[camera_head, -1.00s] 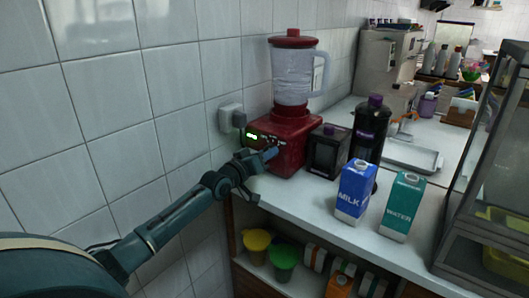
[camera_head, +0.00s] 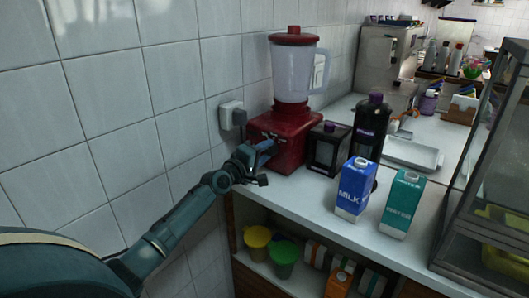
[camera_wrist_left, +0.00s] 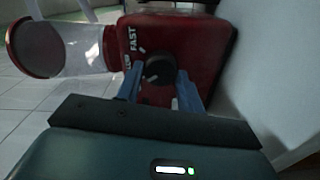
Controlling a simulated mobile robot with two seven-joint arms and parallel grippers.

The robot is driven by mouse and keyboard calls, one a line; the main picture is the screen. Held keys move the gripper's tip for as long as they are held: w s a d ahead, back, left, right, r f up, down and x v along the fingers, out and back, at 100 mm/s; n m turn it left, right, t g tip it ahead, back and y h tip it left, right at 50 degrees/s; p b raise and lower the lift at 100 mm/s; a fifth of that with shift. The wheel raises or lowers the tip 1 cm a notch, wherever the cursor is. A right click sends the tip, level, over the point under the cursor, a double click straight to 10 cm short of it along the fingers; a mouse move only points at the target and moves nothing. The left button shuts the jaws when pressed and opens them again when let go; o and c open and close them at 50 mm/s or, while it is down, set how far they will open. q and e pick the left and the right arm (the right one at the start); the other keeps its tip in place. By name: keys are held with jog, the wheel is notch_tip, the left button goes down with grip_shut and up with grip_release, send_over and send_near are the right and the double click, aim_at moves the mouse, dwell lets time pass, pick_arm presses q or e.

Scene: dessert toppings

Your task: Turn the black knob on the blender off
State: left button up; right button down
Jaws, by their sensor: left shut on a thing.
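The blender has a red base (camera_head: 294,150) and a clear jar (camera_head: 296,75) with a red lid, standing on the counter against the tiled wall. In the left wrist view its base (camera_wrist_left: 200,30) carries white lettering, including "FAST", beside the round black knob (camera_wrist_left: 160,70). My left gripper (camera_head: 266,144) is at the front of the base. In the left wrist view its two blue fingers (camera_wrist_left: 160,76) lie on either side of the knob and are shut on it. In the head view the gripper hides the knob. My right gripper is out of view.
A dark square container (camera_head: 327,149), a black bottle (camera_head: 370,125), a blue milk carton (camera_head: 354,190) and a green water carton (camera_head: 402,203) stand right of the blender. A wall plug (camera_head: 232,115) is behind it. A shelf below holds yellow and green cups (camera_head: 284,257).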

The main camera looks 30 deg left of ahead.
pick_arm(q)
jog(key=shift+n, duration=0.6)
jog(key=o, duration=1)
jog(key=shift+s+a+p, duration=0.15)
jog(key=shift+s+p, duration=0.05)
jog(key=shift+s, duration=2)
jog(key=shift+s+a+p, duration=0.2)
jog(key=shift+s, duration=1.95)
jog(key=shift+s+a+p, duration=0.15)
jog(key=shift+s+p, duration=0.05)
jog(key=shift+s, duration=2)
